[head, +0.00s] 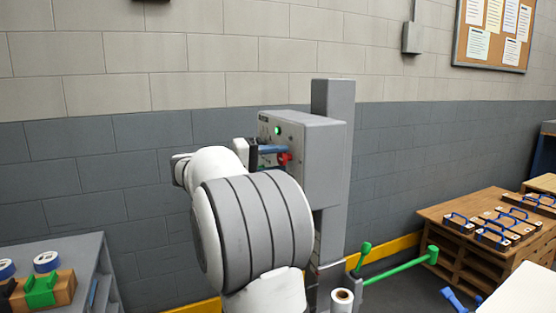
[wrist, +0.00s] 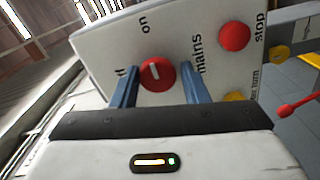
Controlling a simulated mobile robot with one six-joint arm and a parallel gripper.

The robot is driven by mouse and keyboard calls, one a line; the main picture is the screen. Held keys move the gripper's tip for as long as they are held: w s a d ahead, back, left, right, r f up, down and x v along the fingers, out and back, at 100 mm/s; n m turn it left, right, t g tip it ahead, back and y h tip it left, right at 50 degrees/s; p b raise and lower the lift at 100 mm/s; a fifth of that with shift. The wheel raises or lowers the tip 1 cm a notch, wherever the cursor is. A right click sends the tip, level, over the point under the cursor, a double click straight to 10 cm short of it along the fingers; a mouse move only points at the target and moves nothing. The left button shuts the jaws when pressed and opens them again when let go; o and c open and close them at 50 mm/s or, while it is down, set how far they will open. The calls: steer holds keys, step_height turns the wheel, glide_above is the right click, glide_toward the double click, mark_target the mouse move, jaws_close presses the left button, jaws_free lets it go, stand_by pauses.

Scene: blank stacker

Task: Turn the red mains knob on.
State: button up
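The red mains knob (wrist: 158,73) is on the light panel face of a grey control box (head: 322,150). In the wrist view "mains" is printed to its right and "on" above it; a label at its left is partly hidden by a finger. A short white mark shows on the knob; I cannot tell exactly which label it points to. My gripper (wrist: 160,82) is open, its blue fingers on either side of the knob with a gap visible on each side. In the head view my arm hides much of the panel, and a red part (head: 285,158) shows beside a blue finger.
A red stop button (wrist: 235,36) and a yellow button (wrist: 235,97) are right of the knob. A green lamp (head: 277,131) is on the box. A green lever (head: 400,266) sticks out low at right. A grey bench (head: 85,250) stands left, a wooden pallet table (head: 465,245) right.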

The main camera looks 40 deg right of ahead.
steer(key=o, duration=0.4)
steer(key=shift+r, duration=0.1)
steer(key=shift+c, duration=0.2)
steer(key=v, duration=0.8)
steer(key=shift+p, duration=0.4)
steer(key=shift+d, duration=0.1)
